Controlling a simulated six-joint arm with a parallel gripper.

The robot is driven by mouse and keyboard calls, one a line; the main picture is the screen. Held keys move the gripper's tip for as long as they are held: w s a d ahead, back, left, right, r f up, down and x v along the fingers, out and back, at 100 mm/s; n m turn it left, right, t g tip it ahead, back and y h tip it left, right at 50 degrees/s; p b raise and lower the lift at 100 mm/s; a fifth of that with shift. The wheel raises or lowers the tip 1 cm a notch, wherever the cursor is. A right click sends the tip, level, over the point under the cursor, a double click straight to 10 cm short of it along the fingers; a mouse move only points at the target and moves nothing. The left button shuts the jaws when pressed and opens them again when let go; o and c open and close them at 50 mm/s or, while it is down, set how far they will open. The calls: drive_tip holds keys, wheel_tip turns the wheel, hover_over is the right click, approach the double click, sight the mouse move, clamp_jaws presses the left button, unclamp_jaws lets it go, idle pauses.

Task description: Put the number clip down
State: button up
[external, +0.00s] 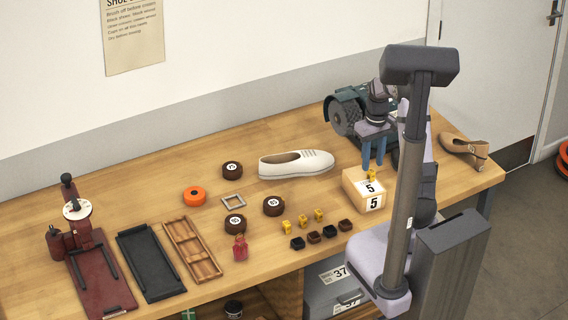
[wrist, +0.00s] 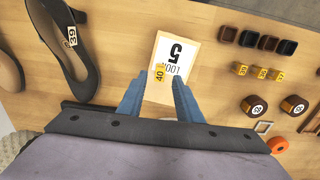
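The number clip (wrist: 159,73) is small and yellow and reads 40. It is at the edge of the top of a pale wooden block (wrist: 182,53) marked 5. In the external view the clip (external: 371,174) shows just below my fingertips, over the block (external: 358,188). My gripper (external: 373,164) points down with its two blue fingers apart. In the wrist view my gripper (wrist: 159,80) is open, with a gap on each side of the clip. Whether the clip's underside touches the block is hard to see.
A green machine (external: 344,112) is close behind my gripper. A dark shoe (wrist: 66,45) with a 39 clip lies on the other side.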

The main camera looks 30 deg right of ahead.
sight(371, 171)
wheel_tip(371, 171, up, 8)
drive_tip(key=b, duration=0.1)
drive_tip(key=shift+r, duration=0.2)
drive_tip(key=s+a+f, duration=0.5)
drive_tip(key=s+a, duration=0.1)
drive_tip(key=s, duration=0.2)
drive_tip(key=s+a+f, duration=0.5)
drive_tip(key=s+a, duration=0.2)
drive_tip(key=s, duration=0.1)
drive_tip(key=shift+f, duration=0.2)
drive_tip(key=shift+o, duration=0.5)
